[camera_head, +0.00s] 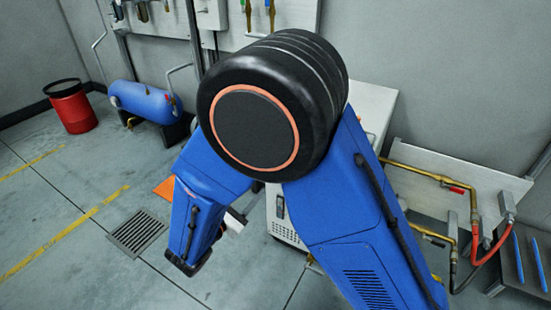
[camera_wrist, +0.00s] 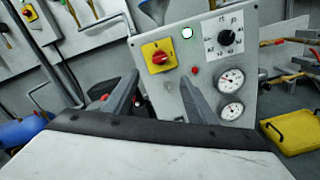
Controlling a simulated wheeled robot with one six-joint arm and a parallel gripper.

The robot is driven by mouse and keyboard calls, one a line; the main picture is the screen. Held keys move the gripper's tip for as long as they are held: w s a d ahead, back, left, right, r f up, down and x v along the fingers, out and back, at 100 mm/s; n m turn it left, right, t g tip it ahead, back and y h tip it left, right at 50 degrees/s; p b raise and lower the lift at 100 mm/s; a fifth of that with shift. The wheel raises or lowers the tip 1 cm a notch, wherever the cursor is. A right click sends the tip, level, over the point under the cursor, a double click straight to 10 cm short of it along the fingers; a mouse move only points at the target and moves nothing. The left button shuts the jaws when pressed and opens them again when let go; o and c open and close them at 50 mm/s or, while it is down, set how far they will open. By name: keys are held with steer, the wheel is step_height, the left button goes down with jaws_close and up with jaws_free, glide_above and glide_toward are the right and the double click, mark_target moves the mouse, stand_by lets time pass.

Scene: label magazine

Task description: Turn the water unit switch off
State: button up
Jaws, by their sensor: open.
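A red rotary switch on a yellow square plate (camera_wrist: 158,56) sits at the upper left of a light grey control panel (camera_wrist: 205,60) in the wrist view. Its exact setting is hard to read. My gripper (camera_wrist: 160,79) is open and empty, with its two dark fingers pointing toward the panel below and to either side of the switch. The fingers look apart from the switch. In the head view my arm covers most of the white unit (camera_head: 374,106), and the switch is hidden.
The panel also carries a black dial knob (camera_wrist: 226,38), a small red button (camera_wrist: 194,70) and two gauges (camera_wrist: 231,79). A yellow tray (camera_wrist: 295,131) lies at right. Brass pipes (camera_head: 425,174) run right of the unit. A blue tank (camera_head: 145,101) and red bin (camera_head: 72,108) stand left.

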steer(key=x, duration=1.6)
steer(key=shift+w+d, duration=0.1)
steer(key=c, duration=1)
